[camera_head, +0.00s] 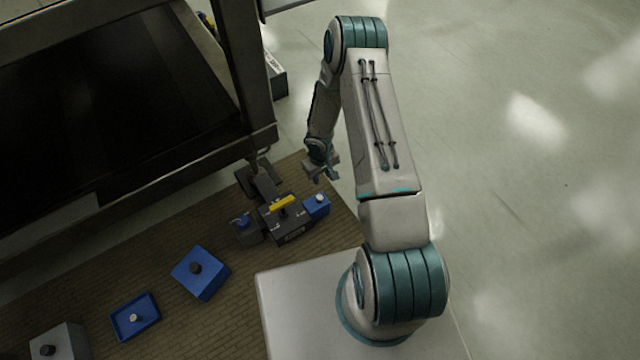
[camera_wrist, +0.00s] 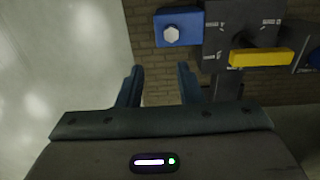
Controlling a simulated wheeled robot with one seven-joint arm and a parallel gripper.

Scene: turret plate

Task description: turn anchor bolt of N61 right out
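A dark grey turret unit (camera_head: 270,226) with a yellow bar (camera_head: 282,203) on top stands on the brown mat. Its front carries a label too small to read, so I cannot confirm which part is N61. A blue block (camera_head: 322,208) with a pale bolt on top sits at its right side. In the wrist view the blue block (camera_wrist: 190,20) shows a silver hex bolt head (camera_wrist: 172,35), beside the dark unit and its yellow bar (camera_wrist: 262,58). My gripper (camera_head: 322,174) is open and empty, apart from the bolt; its fingers (camera_wrist: 158,78) show in the wrist view.
On the mat (camera_head: 110,280) are a blue box (camera_head: 205,284) with a dark knob, a shallow blue tray (camera_head: 148,308) with a pale bolt, and a grey box (camera_head: 70,335). A large dark frame (camera_head: 245,85) stands at upper left. Bare floor (camera_head: 530,220) lies at right.

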